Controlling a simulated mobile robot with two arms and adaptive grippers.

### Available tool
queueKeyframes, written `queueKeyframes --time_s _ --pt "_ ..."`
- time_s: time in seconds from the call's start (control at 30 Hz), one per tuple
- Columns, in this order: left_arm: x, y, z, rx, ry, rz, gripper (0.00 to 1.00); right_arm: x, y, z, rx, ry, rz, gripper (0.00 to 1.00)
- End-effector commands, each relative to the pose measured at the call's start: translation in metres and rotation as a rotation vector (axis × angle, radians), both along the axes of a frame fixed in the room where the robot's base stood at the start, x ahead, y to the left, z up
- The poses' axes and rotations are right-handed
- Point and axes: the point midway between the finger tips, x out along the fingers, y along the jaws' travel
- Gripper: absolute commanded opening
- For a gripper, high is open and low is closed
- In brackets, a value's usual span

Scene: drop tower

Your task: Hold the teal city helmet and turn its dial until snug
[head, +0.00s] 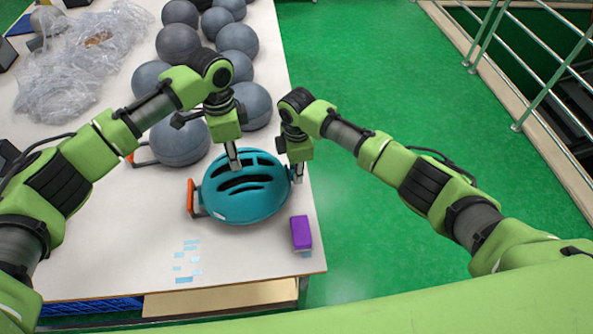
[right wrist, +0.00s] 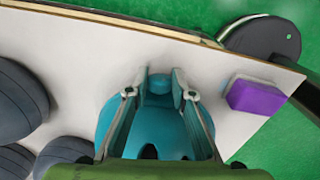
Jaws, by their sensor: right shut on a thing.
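The teal helmet (head: 243,203), with dark slot vents, sits near the right edge of the white table. My left gripper (head: 234,166) reaches down to the top of the helmet at its vents; I cannot tell whether its fingers are open or closed there. My right gripper (head: 298,178) is low at the helmet's right side. In the right wrist view its two fingers stand on either side of a small teal dial (right wrist: 159,84) at the helmet's rim, shut on it. The dial is hidden in the head view.
A purple block (head: 301,233) lies near the table corner. Several grey balls (head: 178,143) and clear plastic wrap (head: 80,65) fill the table's far part. Blue tape pieces (head: 184,280) mark the clear front.

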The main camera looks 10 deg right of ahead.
Motion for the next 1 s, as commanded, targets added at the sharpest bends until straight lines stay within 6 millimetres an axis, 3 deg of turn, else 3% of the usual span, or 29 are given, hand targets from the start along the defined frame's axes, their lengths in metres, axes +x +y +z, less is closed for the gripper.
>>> queueKeyframes --time_s 0.4,0.87,0.9,0.93,1.0 --pt "-0.0025 0.0020 -0.0044 0.007 0.008 0.000 0.15 0.0033 -0.0013 -0.0010 -0.022 0.143 -0.001 0.01" --pt "-0.0020 0.0027 -0.0048 0.008 0.007 0.002 0.15 0.0010 -0.0012 -0.0013 -0.023 0.166 0.002 0.01" --pt "-0.0020 0.0028 -0.0049 0.008 0.007 0.002 0.15 0.0009 -0.0012 -0.0013 -0.023 0.166 0.002 0.33" --pt "-0.0020 0.0028 -0.0049 0.008 0.007 0.002 0.15 0.0010 -0.0012 -0.0013 -0.023 0.166 0.002 0.40" --pt "-0.0019 0.0029 -0.0049 0.008 0.007 0.002 0.15 0.0012 -0.0010 -0.0011 -0.022 0.166 0.002 0.40"
